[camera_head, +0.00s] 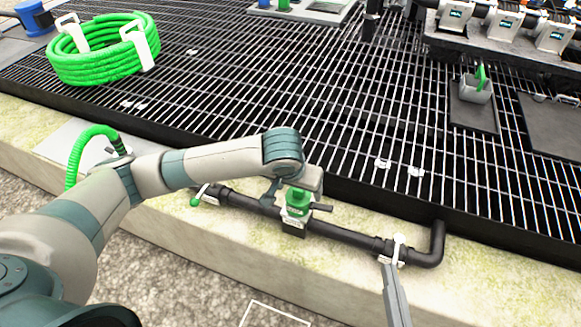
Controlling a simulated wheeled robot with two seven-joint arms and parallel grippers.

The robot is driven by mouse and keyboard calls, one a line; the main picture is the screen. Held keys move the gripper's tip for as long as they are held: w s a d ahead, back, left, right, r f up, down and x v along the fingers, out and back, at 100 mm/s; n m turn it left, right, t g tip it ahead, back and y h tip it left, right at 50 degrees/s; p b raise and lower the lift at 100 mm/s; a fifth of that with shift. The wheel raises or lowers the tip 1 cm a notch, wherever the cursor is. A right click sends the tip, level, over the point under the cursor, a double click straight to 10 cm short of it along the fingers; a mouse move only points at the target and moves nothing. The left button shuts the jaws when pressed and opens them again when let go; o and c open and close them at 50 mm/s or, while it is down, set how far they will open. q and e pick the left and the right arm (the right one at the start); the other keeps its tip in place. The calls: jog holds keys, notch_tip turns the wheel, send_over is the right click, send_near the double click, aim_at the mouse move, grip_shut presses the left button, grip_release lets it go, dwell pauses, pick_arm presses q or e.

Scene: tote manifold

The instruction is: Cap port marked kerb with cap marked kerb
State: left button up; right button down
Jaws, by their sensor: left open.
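My left gripper (296,190) reaches in from the left and is open, just above a green fitting (296,203) on a black pipe. The wrist hides part of that fitting, and I cannot tell whether the jaws touch it. The manifold at the upper right has a row of ports with white labels (501,24). I cannot read the lettering, so neither the port nor the cap marked kerb can be told apart. My right gripper is not clearly seen.
The black pipe (345,234) runs along a pale stone kerb (480,282). A coiled green hose (95,68) lies on the dark grating (330,95). A grey holder with a green handle (475,90) stands on a dark plate at right. The middle of the grating is mostly clear.

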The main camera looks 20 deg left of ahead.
pick_arm(q)
jog(key=p+v, duration=0.4)
jog(key=v, duration=1.2)
jog(key=shift+p, duration=0.35)
pick_arm(e)
jog(key=s+d+f+g+h, duration=0.1)
jog(key=s+d+f+g, duration=0.1)
jog(key=f+g, duration=0.3)
jog(key=s+d+f+g+h, duration=0.2)
jog(key=f+g, duration=0.3)
jog(key=f, duration=0.4)
jog(key=shift+s+d+m, duration=0.3)
jog(key=shift+s+d, duration=0.25)
jog(key=shift+s, duration=0.35)
pick_arm(q)
jog(key=shift+s, duration=0.1)
jog(key=shift+c, duration=0.2)
